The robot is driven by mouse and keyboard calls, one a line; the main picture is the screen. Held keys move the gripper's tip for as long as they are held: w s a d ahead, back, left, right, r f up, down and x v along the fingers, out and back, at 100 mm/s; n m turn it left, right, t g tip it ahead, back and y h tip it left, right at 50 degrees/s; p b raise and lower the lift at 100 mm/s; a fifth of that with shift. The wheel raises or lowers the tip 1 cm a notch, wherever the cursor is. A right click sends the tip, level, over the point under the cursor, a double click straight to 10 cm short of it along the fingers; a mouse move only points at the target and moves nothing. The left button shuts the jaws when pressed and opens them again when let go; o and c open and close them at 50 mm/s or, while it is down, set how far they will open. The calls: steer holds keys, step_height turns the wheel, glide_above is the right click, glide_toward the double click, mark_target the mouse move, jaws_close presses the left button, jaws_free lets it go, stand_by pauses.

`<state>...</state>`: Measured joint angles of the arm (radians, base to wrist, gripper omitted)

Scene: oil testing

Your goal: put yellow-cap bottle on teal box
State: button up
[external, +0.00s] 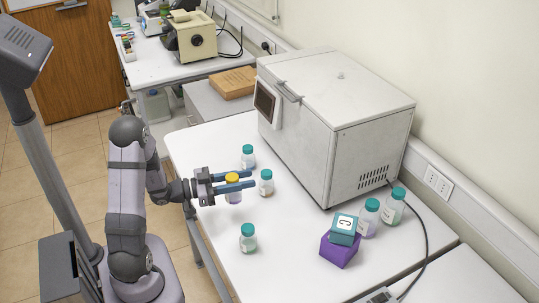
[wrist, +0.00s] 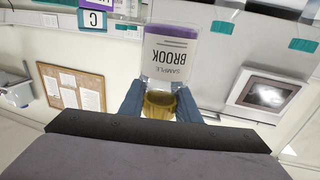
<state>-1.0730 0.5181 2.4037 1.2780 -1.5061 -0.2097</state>
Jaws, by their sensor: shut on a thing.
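The yellow-cap bottle (external: 233,196) is upright near the left part of the white table. My gripper (external: 240,182) is shut on it just around the yellow cap, with blue fingers on either side. I cannot tell whether its base touches the table. In the wrist view the bottle (wrist: 168,58) appears upside down between the fingers (wrist: 160,103), with a "SAMPLE BROOK" label. The teal box (external: 343,229), marked C, sits on a purple box (external: 338,252) at the table's right front. It also shows in the wrist view (wrist: 95,20), partly cut off.
Teal-cap bottles stand behind (external: 248,158), to the right (external: 266,184) and in front (external: 248,239) of my gripper. Two more (external: 368,218) (external: 393,207) stand right of the teal box. A large white machine (external: 335,125) fills the back.

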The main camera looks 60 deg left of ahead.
steer(key=w+d+r+m+h, duration=0.1)
steer(key=w+d+r, duration=0.2)
steer(key=w+d, duration=0.35)
steer(key=w+d+r+h, duration=0.1)
steer(key=w+d+r, duration=0.15)
steer(key=w, duration=0.65)
steer(key=w+d+r+m+g+h, duration=0.1)
steer(key=w+d+r, duration=0.35)
steer(key=d, duration=0.45)
steer(key=w+d+r+m, duration=0.1)
steer(key=w+d+r, duration=0.3)
steer(key=d, duration=0.6)
steer(key=shift+s+a+f+p, duration=0.1)
steer(key=shift+f+p, duration=0.35)
steer(key=shift+f, duration=1.1)
steer(key=shift+s+a+f+p, duration=0.15)
steer(key=shift+f+p, duration=0.25)
steer(key=shift+f, duration=1.1)
steer(key=shift+s+a+f+p, duration=0.1)
steer(key=shift+f+p, duration=0.35)
steer(key=shift+f, duration=1.1)
steer(key=shift+f, duration=0.1)
steer(key=o, duration=1.2)
steer(key=shift+c, duration=0.2)
